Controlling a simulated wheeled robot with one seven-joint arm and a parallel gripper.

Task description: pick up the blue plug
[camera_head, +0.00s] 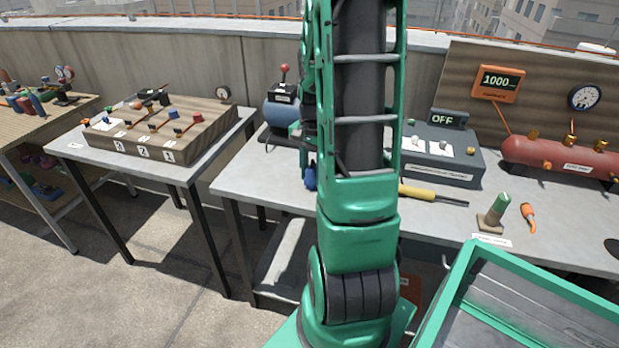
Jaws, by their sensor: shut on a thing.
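The blue plug (310,177) shows as a small dark blue piece just left of my arm, above the grey workbench. My gripper (308,160) is shut on it, pointing down. Most of my gripper and part of the plug are hidden behind my green arm. I cannot tell whether the plug touches the bench top.
The workbench (255,190) carries a grey box with an OFF display (440,155), a yellow-handled screwdriver (430,193), a red tank (560,158), a green-topped piece (495,212) and an orange plug (528,215). A numbered wooden block (160,128) stands on the left table.

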